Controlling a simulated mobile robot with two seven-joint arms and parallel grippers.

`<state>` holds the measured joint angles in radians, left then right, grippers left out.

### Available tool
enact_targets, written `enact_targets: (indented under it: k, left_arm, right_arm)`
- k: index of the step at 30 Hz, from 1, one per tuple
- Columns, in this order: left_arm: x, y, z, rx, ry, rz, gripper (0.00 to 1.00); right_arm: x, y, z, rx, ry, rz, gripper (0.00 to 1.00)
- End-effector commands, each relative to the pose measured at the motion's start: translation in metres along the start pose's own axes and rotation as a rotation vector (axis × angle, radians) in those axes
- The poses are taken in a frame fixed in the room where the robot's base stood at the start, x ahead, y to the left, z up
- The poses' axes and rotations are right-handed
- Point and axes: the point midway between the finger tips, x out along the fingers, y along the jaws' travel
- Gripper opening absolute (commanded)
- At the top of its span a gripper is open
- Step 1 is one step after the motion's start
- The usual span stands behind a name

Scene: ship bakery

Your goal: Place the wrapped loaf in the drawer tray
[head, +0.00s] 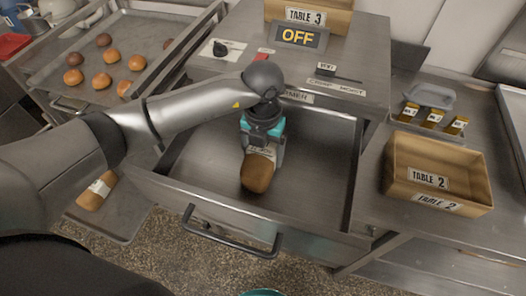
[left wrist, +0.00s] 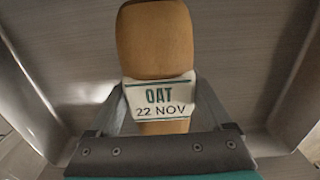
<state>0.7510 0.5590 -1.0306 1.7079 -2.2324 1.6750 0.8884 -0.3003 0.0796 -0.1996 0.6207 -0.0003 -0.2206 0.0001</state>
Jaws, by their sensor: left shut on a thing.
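The wrapped loaf (head: 257,174) is brown with a white paper band. In the left wrist view the loaf (left wrist: 155,42) has a band that reads OAT, 22 NOV. My left gripper (head: 263,146) is shut on the loaf at its band, with a finger on each side. The loaf is over the open drawer tray (head: 310,180), a grey metal box with a front handle. In the left wrist view the tray floor (left wrist: 235,50) lies behind the loaf. I cannot tell whether the loaf touches the floor. My right gripper is not in view.
A second banded loaf (head: 96,190) lies on a lower tray at left. A tray of buns (head: 150,38) is at upper left. A TABLE 2 box (head: 398,160) stands on the right counter. An OFF sign (head: 299,35) is above the drawer. The drawer's right side is clear.

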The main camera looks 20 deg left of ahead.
Motion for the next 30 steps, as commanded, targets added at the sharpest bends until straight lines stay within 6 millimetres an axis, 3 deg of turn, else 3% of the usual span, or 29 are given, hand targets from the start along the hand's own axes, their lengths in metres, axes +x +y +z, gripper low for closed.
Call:
enact_targets:
  k: [8,9,13,23,30]
  left_arm:
    - [0.002,0.000,0.001,0.001,-0.002,-0.001,0.15]
    - [0.003,0.000,0.000,0.000,-0.001,-0.001,0.84]
    - [0.002,0.000,0.000,0.000,-0.001,-0.001,0.99]
    - [-0.001,0.000,0.000,0.000,-0.001,-0.001,1.00]
    - [-0.041,0.000,0.002,0.001,-0.007,-0.002,1.00]
  right_arm:
    - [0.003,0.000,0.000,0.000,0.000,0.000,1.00]
    - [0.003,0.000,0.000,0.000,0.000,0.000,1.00]
    - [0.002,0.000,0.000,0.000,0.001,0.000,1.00]
    - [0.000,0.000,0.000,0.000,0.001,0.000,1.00]
    - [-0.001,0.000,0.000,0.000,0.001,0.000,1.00]
